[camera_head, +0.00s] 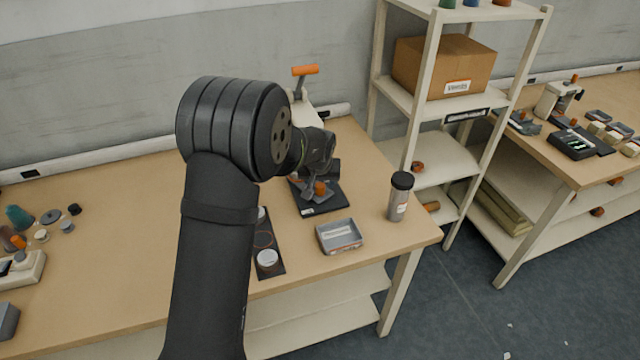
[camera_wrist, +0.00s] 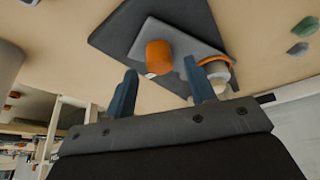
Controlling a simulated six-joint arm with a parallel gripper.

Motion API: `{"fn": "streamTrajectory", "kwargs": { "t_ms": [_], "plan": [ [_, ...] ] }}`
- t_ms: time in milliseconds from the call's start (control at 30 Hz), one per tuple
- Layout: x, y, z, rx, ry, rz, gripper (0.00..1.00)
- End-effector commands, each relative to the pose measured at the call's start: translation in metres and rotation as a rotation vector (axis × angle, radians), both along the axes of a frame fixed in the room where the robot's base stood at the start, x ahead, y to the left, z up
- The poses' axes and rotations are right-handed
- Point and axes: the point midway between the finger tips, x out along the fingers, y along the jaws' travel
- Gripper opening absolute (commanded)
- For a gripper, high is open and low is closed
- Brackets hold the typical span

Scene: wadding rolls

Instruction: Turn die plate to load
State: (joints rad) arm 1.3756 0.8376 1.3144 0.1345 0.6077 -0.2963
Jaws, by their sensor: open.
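The die plate (camera_wrist: 148,32) is a grey plate on the dark base (camera_wrist: 108,38) of the press, seen in the wrist view. An orange knob (camera_wrist: 159,56) stands on the plate. My gripper (camera_wrist: 160,68) is open, with one blue finger on each side of the knob in the picture; I cannot tell whether either touches it. In the head view the orange knob (camera_head: 320,188) and dark base (camera_head: 322,203) show just below my wrist. The press's white body (camera_head: 303,112) and orange-handled lever (camera_head: 305,71) stand behind, partly hidden by my arm.
A grey tray (camera_head: 339,248) and a steel tumbler with black lid (camera_head: 398,203) stand near the right table edge. A black strip with white-topped round items (camera_head: 267,258) lies left of the tray. Small parts (camera_head: 40,234) lie far left. A shelf rack (camera_head: 428,95) stands beyond.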

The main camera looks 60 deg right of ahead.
Motion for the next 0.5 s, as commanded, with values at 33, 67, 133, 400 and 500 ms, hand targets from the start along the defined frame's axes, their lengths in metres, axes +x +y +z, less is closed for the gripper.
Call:
{"fn": "streamTrajectory", "kwargs": {
  "t_ms": [33,67,133,400,500],
  "plan": [
    [0.001,-0.002,-0.006,0.002,0.001,0.000,0.50],
    [0.001,-0.003,-0.008,0.001,0.000,0.000,0.50],
    [0.002,-0.005,-0.012,-0.001,0.000,0.000,0.50],
    [0.003,-0.006,-0.016,-0.001,0.000,0.000,0.50],
    [0.003,-0.006,-0.016,-0.001,0.000,0.000,0.50]
  ]
}}
